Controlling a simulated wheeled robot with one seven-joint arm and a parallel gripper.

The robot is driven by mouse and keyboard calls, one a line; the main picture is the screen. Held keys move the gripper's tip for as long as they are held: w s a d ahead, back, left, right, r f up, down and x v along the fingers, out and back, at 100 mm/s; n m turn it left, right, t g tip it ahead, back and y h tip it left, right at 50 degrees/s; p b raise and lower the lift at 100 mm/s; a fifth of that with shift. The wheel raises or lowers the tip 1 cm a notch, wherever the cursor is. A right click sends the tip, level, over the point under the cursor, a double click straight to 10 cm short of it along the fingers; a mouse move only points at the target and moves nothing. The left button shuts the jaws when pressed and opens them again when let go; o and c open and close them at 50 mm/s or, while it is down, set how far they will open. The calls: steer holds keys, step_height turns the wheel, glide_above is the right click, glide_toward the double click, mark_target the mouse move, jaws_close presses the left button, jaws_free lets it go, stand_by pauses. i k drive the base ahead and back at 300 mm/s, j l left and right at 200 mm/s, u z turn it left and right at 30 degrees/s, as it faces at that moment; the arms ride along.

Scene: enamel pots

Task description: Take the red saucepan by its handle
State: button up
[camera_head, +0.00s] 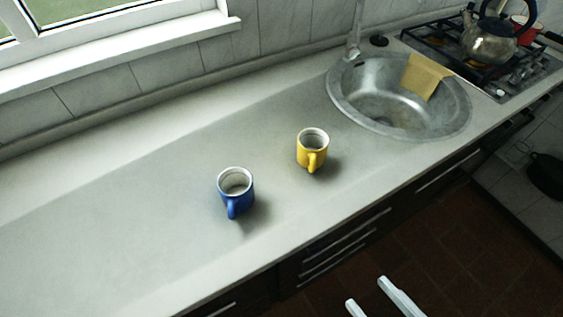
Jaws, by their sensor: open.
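A red saucepan (522,33) is at the top right, on the stove (520,73) behind a metal kettle. The kettle hides much of it. A dark handle (552,37) appears to point right from it, towards the picture's edge. My gripper (367,293) shows at the bottom edge as two pale fingers, apart and with nothing between them. It is in front of the counter's front edge, far from the saucepan.
The kettle (488,43) stands on the stove. A sink (440,118) with a yellow cloth (424,76) lies left of the stove. A yellow mug (312,147) and a blue mug (235,187) stand on the counter (110,215). The counter's left part is clear.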

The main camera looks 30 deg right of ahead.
mark_target(518, 21)
steer(key=z, duration=1.85)
steer(key=i+l, duration=0.2)
steer(key=i, duration=0.35)
steer(key=i+l, duration=0.15)
steer(key=i, duration=0.4)
steer(key=i+l, duration=0.2)
steer(key=i, duration=0.35)
